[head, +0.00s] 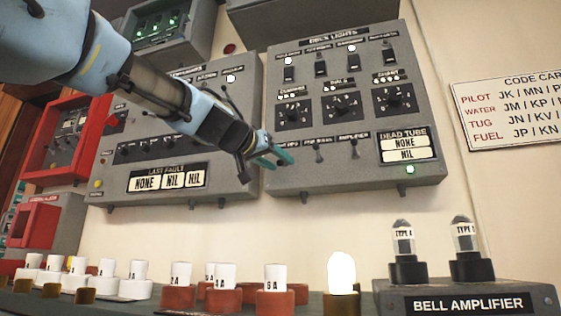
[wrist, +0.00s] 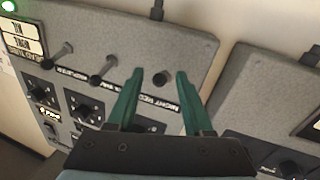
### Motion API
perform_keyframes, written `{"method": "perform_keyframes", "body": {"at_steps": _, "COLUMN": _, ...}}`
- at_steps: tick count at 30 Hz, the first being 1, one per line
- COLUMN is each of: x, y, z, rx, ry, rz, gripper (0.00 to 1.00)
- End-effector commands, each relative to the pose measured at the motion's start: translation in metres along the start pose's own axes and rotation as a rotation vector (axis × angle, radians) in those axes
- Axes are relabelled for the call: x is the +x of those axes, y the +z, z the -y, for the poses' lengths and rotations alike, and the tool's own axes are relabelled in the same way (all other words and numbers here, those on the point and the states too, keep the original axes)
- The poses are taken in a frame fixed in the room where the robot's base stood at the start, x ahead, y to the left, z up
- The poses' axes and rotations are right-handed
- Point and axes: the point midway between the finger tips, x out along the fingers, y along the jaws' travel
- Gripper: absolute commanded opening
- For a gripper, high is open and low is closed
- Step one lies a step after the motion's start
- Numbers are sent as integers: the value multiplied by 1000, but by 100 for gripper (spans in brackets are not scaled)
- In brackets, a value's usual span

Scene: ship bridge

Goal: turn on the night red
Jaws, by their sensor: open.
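The night red switch (wrist: 162,77) is a small dark lever on the grey deck lights panel (wrist: 186,40), beside the label reading NIGHT RED, which appears inverted in the wrist view. My gripper (wrist: 161,73) is open, with one green finger on each side of this lever in that view. I cannot tell whether either finger touches it. In the head view my gripper (head: 284,157) is at the lower left corner of the deck lights panel (head: 430,110), and the switch is largely hidden behind the fingers. The lever's position is unclear.
Two similar levers, one marked AMPLIFIER (head: 354,150), stand to the right in the lower row. The fault panel (head: 225,170) is close on the left, across a narrow gap. White-topped fuses (head: 273,278), a glowing lamp (head: 341,272) and the bell amplifier (head: 470,300) stand below.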

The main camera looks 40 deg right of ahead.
Motion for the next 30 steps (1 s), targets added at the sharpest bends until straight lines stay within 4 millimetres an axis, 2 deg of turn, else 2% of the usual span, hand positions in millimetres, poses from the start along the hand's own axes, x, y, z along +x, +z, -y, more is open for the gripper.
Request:
{"method": "perform_keyframes", "body": {"at_steps": 5, "x": 13, "y": 0, "z": 0, "rx": 0, "ry": 1, "rz": 1, "gripper": 51}}
{"method": "perform_keyframes", "body": {"at_steps": 14, "x": 15, "y": 0, "z": 0, "rx": 1, "ry": 1, "rz": 0, "gripper": 51}}
{"method": "perform_keyframes", "body": {"at_steps": 27, "x": 14, "y": 0, "z": 0, "rx": 1, "ry": 1, "rz": 0, "gripper": 2}}
{"method": "perform_keyframes", "body": {"at_steps": 30, "x": 14, "y": 0, "z": 0, "rx": 1, "ry": 1, "rz": 0, "gripper": 0}}
